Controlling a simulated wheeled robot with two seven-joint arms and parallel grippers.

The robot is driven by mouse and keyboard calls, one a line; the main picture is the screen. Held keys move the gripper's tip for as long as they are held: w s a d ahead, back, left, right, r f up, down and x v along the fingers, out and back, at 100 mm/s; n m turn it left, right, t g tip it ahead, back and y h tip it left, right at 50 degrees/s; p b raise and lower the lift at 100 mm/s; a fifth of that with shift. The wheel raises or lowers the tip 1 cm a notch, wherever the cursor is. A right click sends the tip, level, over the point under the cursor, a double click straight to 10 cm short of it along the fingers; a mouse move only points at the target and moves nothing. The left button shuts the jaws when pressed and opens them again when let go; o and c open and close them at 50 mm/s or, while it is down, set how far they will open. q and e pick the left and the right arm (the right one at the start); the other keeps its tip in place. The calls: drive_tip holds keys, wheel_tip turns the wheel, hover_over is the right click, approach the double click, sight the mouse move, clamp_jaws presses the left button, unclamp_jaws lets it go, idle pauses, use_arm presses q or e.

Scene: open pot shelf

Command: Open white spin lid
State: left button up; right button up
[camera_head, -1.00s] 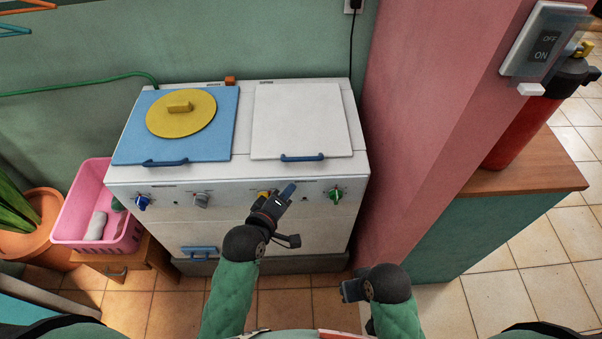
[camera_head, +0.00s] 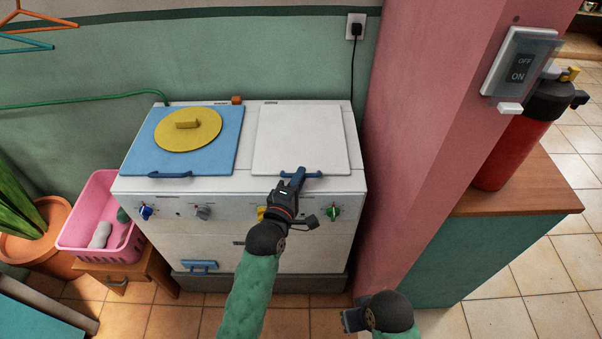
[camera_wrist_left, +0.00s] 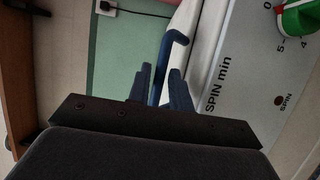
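The white spin lid (camera_head: 300,138) lies flat and closed on the right half of the washing machine's top. Its blue handle (camera_head: 314,175) runs along the front edge. My left gripper (camera_head: 297,178) is at the left part of this handle. In the left wrist view the blue handle (camera_wrist_left: 177,38) reaches between the two blue fingers (camera_wrist_left: 160,88), which stand apart on either side of it; firm contact cannot be made out. My right gripper (camera_head: 352,320) is low at the bottom, away from the machine, and its fingers are not clear.
A blue lid (camera_head: 222,150) with a yellow disc (camera_head: 188,138) covers the machine's left half. Knobs line the front panel, including a green one (camera_head: 333,211). A pink wall (camera_head: 405,130) stands close on the right. A pink basket (camera_head: 85,235) sits on a stool at left.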

use_arm(q)
drive_tip(key=shift+w+d, duration=0.25)
drive_tip(key=shift+w, duration=0.5)
use_arm(e)
drive_tip(key=shift+r, duration=0.5)
drive_tip(key=shift+w, duration=0.1)
use_arm(q)
clamp_jaws()
use_arm(e)
drive_tip(key=shift+f, duration=0.25)
drive_tip(key=shift+s+d, duration=0.1)
drive_tip(key=shift+s, duration=0.1)
